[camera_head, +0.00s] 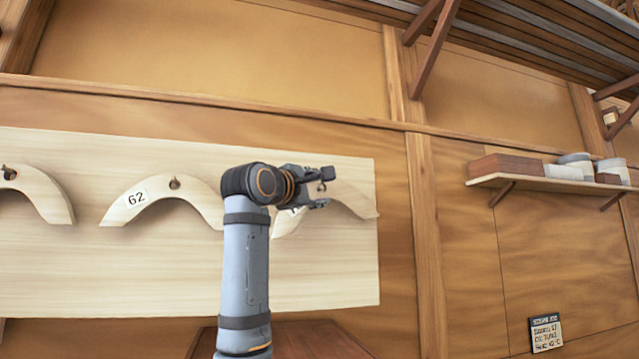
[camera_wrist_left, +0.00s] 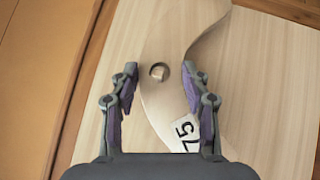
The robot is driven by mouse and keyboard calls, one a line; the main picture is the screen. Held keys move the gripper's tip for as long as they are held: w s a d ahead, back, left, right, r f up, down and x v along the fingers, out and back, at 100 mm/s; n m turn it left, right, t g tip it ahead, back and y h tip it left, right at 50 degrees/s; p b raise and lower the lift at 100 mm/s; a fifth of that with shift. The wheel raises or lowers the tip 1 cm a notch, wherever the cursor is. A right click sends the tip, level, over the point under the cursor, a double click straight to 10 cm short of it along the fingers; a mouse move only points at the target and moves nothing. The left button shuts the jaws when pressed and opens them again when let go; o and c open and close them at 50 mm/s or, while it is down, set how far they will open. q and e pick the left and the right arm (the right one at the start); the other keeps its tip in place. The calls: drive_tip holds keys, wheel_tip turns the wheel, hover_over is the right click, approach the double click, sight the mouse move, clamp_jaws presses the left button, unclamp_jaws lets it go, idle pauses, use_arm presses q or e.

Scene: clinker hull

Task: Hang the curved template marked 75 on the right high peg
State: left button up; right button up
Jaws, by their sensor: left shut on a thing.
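The curved template marked 75 (camera_head: 355,199) is a pale wooden arc at the right end of the board, partly hidden behind my left arm and gripper. In the left wrist view the template (camera_wrist_left: 165,100) lies between the fingers, with its 75 label (camera_wrist_left: 184,132) near the right finger and a round hole or peg end (camera_wrist_left: 159,72) in the wood. My left gripper (camera_head: 324,187) is shut on it; the fingers also show in the wrist view (camera_wrist_left: 160,78). I cannot tell whether it touches the board or sits on a peg. My right gripper is not in view.
The pale board (camera_head: 200,275) hangs on the wooden wall. The template marked 62 (camera_head: 155,195) hangs on a peg (camera_head: 174,183), left of my arm. Another template (camera_head: 40,190) hangs at the far left. A shelf (camera_head: 545,183) with boxes and jars and a small notice (camera_head: 546,333) are at the right.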

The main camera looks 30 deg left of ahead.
use_arm(q)
drive_tip(key=shift+w+a+f, duration=0.1)
drive_tip(key=shift+w+a, duration=0.1)
drive_tip(key=shift+a, duration=0.1)
drive_tip(key=shift+w+a+f, duration=0.2)
drive_tip(key=shift+w+a, duration=0.1)
idle(0.4)
drive_tip(key=o, duration=1.5)
drive_tip(key=shift+s, duration=0.1)
